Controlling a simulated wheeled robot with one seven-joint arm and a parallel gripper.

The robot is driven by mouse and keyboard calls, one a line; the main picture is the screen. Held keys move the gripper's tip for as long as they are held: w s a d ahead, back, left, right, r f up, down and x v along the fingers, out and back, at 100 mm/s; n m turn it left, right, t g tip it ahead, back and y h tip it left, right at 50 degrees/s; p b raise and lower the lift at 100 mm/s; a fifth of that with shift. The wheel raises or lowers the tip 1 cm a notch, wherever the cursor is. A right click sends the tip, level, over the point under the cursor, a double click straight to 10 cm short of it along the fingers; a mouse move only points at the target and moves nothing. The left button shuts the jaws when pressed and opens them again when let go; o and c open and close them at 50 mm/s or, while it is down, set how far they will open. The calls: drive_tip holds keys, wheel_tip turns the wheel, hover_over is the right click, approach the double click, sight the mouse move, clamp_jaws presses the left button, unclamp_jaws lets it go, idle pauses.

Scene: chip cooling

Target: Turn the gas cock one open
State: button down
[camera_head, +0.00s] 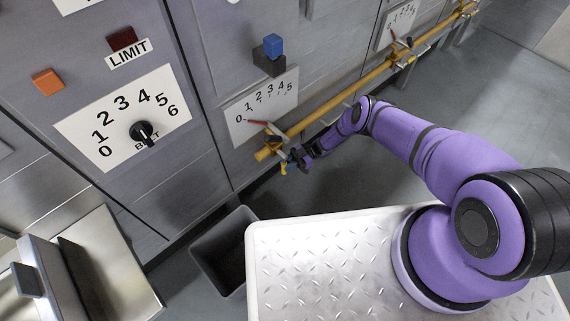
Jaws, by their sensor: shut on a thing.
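The yellow gas pipe (360,87) runs along the front of the cabinets, from near the middle of the picture up to the top right. Gas cock one (283,168) appears as a small yellow fitting at the near end of the pipe. My gripper (291,157) is at this cock and shut on it. The fingers and the handle are small and overlap here, so the handle's exact angle is hard to tell. My purple arm reaches down to it from the right.
A dial with a red pointer (257,122) and a grey lever (275,130) sit just above my gripper. A larger dial with a black knob (143,132) is at left. A grey bin (205,254) stands on the floor below. The floor at right is clear.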

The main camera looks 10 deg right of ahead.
drive_tip(key=shift+s+a, duration=0.1)
drive_tip(key=shift+a, duration=0.05)
idle(0.4)
drive_tip(key=c, duration=0.9)
unclamp_jaws()
